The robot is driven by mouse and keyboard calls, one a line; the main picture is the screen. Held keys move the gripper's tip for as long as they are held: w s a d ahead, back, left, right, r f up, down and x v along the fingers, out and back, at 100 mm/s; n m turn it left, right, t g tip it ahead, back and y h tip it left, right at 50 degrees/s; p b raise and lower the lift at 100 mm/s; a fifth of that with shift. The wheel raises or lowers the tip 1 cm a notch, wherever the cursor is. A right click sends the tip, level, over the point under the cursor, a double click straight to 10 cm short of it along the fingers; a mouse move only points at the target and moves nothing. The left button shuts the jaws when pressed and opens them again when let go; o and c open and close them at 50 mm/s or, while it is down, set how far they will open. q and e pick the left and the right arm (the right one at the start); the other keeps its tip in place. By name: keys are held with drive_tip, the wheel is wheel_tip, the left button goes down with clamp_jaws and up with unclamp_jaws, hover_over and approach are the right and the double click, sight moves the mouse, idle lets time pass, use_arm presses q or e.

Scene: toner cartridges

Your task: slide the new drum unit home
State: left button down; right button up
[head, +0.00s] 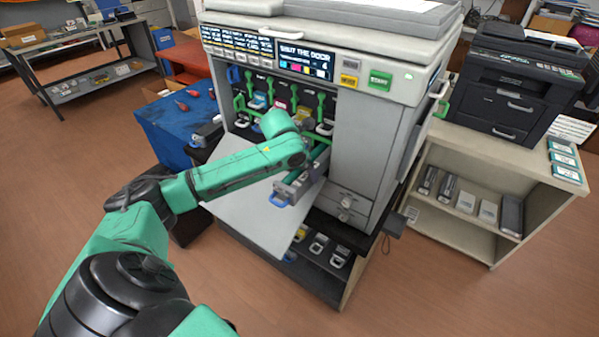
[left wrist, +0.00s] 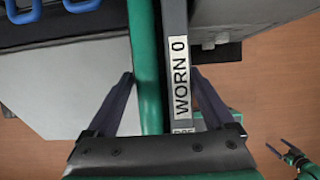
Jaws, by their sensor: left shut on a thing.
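A long grey drum unit (head: 293,188) with a blue handle at its end sticks out of the front of the printer (head: 365,140). The left wrist view shows a green roller (left wrist: 146,60) beside a grey bar (left wrist: 175,25) with a white label that reads "WORN 0", the rest cut off. My left gripper (left wrist: 162,90) is shut on this unit, one finger on each side. In the head view my wrist hides the grip and part of the slot. My right gripper (left wrist: 276,146) shows small at the left wrist view's right edge, its fingers apart and empty.
The printer's front door (head: 255,218) hangs open below the unit. Green levers (head: 240,104) and coloured cartridges sit inside. A screen (head: 305,62) seems to read "SHUT THE DOOR". A blue-covered table (head: 170,130) stands left, a shelf (head: 450,220) right. Floor in front is free.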

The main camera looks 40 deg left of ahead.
sight(292, 178)
use_arm(q)
drive_tip(key=shift+p, duration=0.5)
idle(0.3)
unclamp_jaws()
drive_tip(key=shift+s+f, duration=0.1)
drive_tip(key=shift+s, duration=0.05)
drive_tip(key=shift+s+p, duration=0.6)
drive_tip(key=shift+s+r+p, duration=0.2)
drive_tip(key=shift+s+p, duration=0.5)
drive_tip(key=shift+s, duration=0.55)
drive_tip(key=shift+s+d+f, duration=0.1)
drive_tip(key=shift+s+f, duration=0.05)
drive_tip(key=shift+s, duration=0.05)
